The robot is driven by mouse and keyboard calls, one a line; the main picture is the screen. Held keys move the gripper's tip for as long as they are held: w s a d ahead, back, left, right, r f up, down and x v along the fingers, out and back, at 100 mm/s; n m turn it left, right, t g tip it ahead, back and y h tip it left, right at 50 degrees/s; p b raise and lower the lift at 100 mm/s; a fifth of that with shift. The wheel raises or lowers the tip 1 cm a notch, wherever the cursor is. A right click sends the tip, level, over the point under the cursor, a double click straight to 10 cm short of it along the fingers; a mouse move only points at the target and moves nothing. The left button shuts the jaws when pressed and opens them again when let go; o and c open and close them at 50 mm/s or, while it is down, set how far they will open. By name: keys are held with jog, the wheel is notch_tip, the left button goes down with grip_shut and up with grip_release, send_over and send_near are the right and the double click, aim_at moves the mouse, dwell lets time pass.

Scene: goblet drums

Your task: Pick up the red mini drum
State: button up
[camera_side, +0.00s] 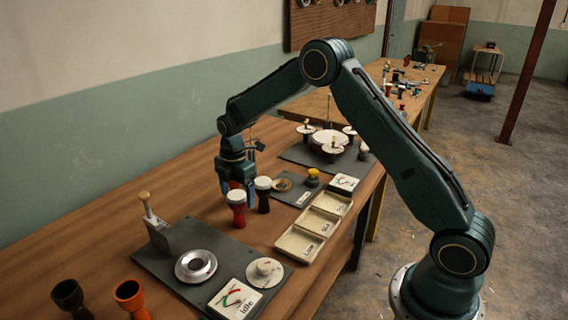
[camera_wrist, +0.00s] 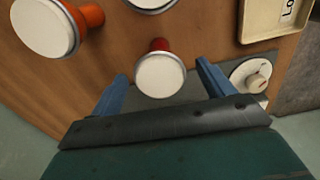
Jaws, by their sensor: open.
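The red mini drum (camera_side: 238,217) stands upright on the wooden table in the side view, its pale round head facing up. In the wrist view its white head (camera_wrist: 160,75) is near the middle, with a bit of red body above it in the picture. My gripper (camera_side: 237,194) points down at the drum, its blue fingers apart. In the wrist view my gripper (camera_wrist: 162,68) has one finger to each side of the drum head, with gaps between. I cannot tell whether the fingertips are below the head's rim.
A dark drum (camera_side: 263,203) stands close to the right. An orange drum (camera_wrist: 90,15) is at the wrist view's upper left.

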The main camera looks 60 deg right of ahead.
aim_at(237, 205)
jog(key=shift+a+f, duration=0.15)
jog(key=shift+f, duration=2.2)
jog(key=shift+c, duration=0.2)
jog(key=c, duration=1)
